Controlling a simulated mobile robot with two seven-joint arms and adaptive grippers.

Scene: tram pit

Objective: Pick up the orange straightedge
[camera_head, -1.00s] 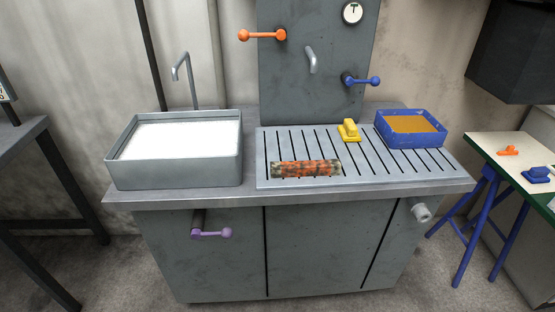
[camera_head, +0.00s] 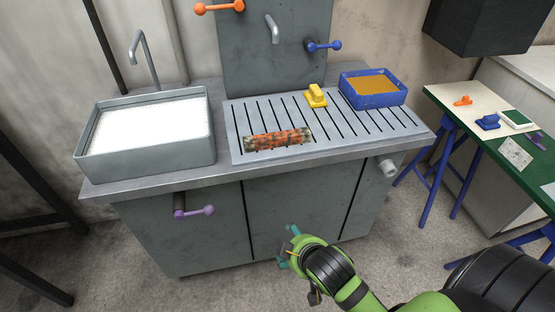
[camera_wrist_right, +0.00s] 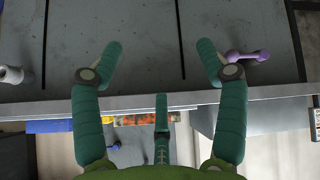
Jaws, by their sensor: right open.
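An orange bar with dark mottling (camera_head: 278,139), the only straightedge-like thing I see, lies flat on the front left of the slatted grey drainboard (camera_head: 330,146). It also shows in the right wrist view (camera_wrist_right: 145,120), partly hidden behind my fingers. My right gripper (camera_head: 287,246) is in front of the cabinet, lower than the worktop and apart from the bar. In the right wrist view its teal fingers (camera_wrist_right: 160,58) are spread, with nothing between them. My left gripper is not in view.
A grey basin with white contents (camera_head: 147,165) stands left of the drainboard. A yellow block tool (camera_head: 316,96) and a blue tray (camera_head: 374,101) are behind the bar. A purple lever (camera_head: 195,211) and a grey knob (camera_head: 388,168) stick out in front. A side table (camera_head: 505,150) stands right.

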